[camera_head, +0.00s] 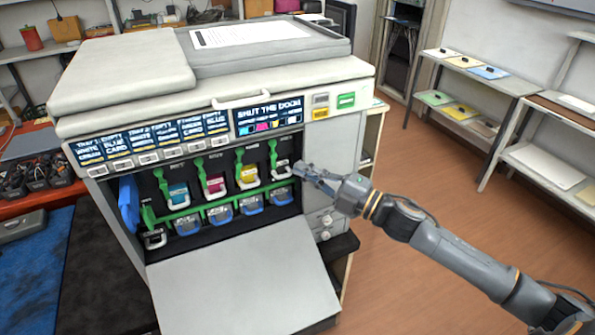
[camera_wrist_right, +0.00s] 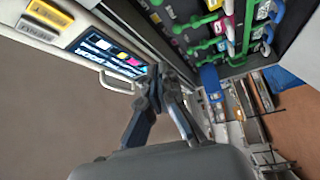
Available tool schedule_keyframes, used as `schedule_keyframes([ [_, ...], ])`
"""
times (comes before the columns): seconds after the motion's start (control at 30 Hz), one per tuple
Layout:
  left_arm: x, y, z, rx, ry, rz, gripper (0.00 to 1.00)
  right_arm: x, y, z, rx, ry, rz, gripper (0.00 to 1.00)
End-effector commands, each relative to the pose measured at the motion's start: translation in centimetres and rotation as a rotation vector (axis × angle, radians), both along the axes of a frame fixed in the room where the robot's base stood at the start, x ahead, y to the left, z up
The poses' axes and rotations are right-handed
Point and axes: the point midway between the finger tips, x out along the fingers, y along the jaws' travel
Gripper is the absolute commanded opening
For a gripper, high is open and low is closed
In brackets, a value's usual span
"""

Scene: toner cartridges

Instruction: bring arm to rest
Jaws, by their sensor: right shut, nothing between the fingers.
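My right arm reaches in from the lower right in the head view. Its gripper (camera_head: 305,172) is shut and empty, just in front of the right end of the printer's open toner bay. In the right wrist view the closed fingers (camera_wrist_right: 160,82) show beside the printer's white handle and display panel. The printer (camera_head: 337,150) stands with its front door (camera_head: 240,285) folded down. Cyan (camera_head: 178,193), magenta (camera_head: 215,184) and yellow (camera_head: 247,175) toner cartridges sit in the bay, with a black-and-white one (camera_head: 281,168) at the right. My left gripper is not in view.
A white handle (camera_head: 242,99) sticks out above the labelled display (camera_head: 268,116). Shelves with coloured paper (camera_head: 488,72) stand at the right. A red bench (camera_head: 30,205) is at the left. The wooden floor (camera_head: 420,170) between printer and shelves is clear apart from my arm above it.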

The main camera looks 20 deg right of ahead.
Motion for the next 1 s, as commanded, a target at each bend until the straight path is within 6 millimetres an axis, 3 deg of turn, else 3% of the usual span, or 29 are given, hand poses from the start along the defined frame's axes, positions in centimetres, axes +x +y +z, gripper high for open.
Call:
schedule_keyframes([
  [0.13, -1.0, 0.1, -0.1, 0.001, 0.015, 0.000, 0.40, 0.0, 0.0, 0.1, 0.000, 0.000, 0.000, 0.00],
  [0.43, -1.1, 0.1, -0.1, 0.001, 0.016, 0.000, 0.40, 0.0, 0.0, 0.0, 0.001, 0.001, -0.001, 0.00],
  [0.57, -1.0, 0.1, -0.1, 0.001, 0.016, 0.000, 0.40, 0.7, -1.0, -1.8, 0.024, 0.041, -0.036, 0.00],
  [0.67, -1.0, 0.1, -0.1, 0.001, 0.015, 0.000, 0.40, 1.8, -3.1, -6.0, 0.076, 0.135, -0.114, 0.00],
  [0.8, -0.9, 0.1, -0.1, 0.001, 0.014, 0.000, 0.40, 2.5, -7.0, -15.4, 0.178, 0.333, -0.276, 0.00],
  [0.9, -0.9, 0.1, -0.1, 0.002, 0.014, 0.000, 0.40, 1.5, -9.2, -22.8, 0.246, 0.482, -0.391, 0.00],
  [1.0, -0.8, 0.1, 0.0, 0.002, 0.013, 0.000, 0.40, -0.8, -10.7, -30.0, 0.306, 0.628, -0.498, 0.00],
])
